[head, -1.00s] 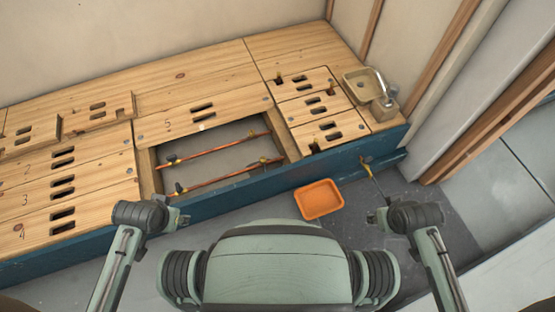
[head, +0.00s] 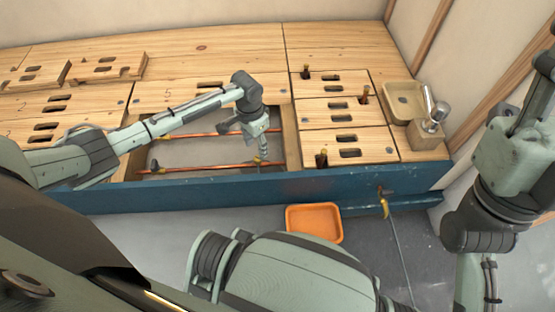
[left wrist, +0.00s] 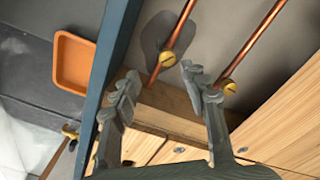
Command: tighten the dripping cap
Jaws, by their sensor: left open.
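Two copper pipes run through the open floor hatch, a front pipe (head: 200,169) and a rear pipe (head: 195,135). My left gripper (head: 264,146) reaches down over the hatch's right end. In the left wrist view its open fingers (left wrist: 160,80) point toward the front cap, one on each side of it in the picture, apparently holding nothing. My right gripper is not visible.
An orange tray (head: 314,223) lies on the grey floor before the blue front board (head: 330,185). Slotted wooden panels (head: 345,113) with upright valve-like fittings lie right of the hatch.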

